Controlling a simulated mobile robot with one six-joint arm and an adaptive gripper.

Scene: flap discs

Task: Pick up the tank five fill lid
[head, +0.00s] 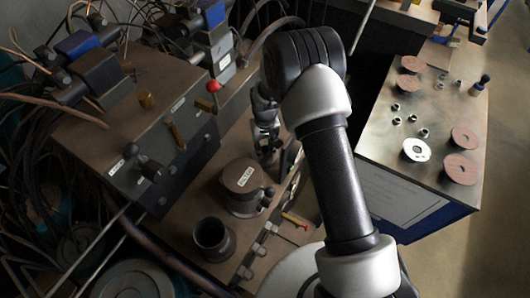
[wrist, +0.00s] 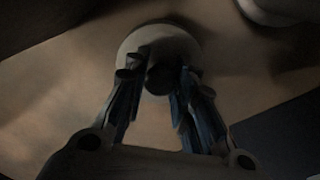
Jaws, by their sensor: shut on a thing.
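In the wrist view, a round pale lid (wrist: 183,42) with a dark knob (wrist: 160,77) in its middle lies between the fingertips. My gripper (wrist: 158,80) is shut on this knob, one finger on each side. In the head view, my gripper (head: 268,148) points down over the brown bench top, behind and right of a round labelled pot (head: 243,177). The held lid cannot be made out there, and no label on it is readable. I cannot tell whether the lid still touches what is below it.
An open dark cup (head: 212,238) stands in front of the labelled pot. A machine block (head: 140,120) with a red-knobbed lever (head: 213,87) stands to the left. A metal-topped cabinet (head: 435,110) with several flap discs and nuts is at right. A rounded pale thing (wrist: 275,8) is nearby.

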